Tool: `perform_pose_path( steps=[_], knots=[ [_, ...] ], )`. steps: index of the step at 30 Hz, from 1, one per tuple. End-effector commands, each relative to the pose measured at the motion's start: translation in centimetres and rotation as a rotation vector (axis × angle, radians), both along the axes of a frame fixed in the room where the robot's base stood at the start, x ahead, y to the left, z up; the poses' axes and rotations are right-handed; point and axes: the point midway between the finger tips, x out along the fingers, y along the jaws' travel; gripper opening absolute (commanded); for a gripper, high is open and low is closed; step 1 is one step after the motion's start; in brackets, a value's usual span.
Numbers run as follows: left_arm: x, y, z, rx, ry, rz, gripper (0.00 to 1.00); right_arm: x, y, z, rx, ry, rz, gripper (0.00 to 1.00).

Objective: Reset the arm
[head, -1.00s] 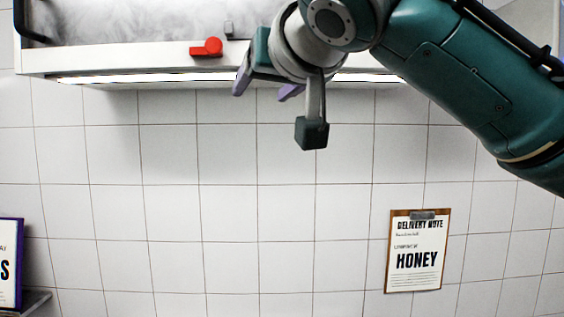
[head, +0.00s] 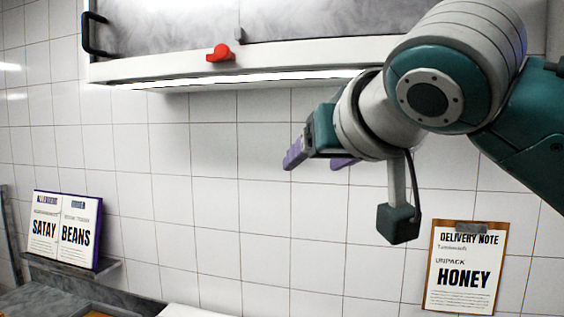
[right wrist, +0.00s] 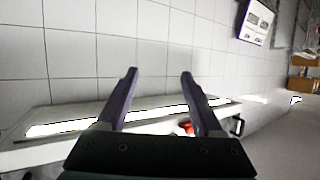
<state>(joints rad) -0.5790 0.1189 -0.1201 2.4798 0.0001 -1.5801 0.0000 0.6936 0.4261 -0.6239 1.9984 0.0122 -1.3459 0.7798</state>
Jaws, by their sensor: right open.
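My right gripper (head: 320,158) is raised in front of the white tiled wall, below the lit edge of a wall cabinet. Its purple fingers are apart and empty, as the right wrist view (right wrist: 160,95) also shows. My right arm comes in from the right side of the head view. My left gripper is not in view.
A wall cabinet (head: 160,66) with a red knob (head: 220,53) hangs above. A delivery note clipboard (head: 463,268) reading HONEY is on the wall at right. An open book (head: 64,229) reading SATAY and BEANS stands on a shelf (head: 75,270) at left, above a grey counter (head: 40,299).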

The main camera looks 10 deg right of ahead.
Motion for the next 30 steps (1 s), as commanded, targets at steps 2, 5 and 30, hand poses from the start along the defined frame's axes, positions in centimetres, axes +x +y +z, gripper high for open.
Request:
perform_pose_path(
  steps=[2,5,30],
  knots=[
    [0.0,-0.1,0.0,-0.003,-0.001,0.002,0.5,-0.1,0.0,-0.2,-0.001,0.004,0.001,0.68],
    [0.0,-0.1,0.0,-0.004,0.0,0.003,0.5,-0.1,0.0,-0.3,0.0,0.006,0.002,0.68],
    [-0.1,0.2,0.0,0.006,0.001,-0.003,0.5,-21.7,-1.8,-22.0,-0.084,0.66,0.135,0.68]
  ],
)
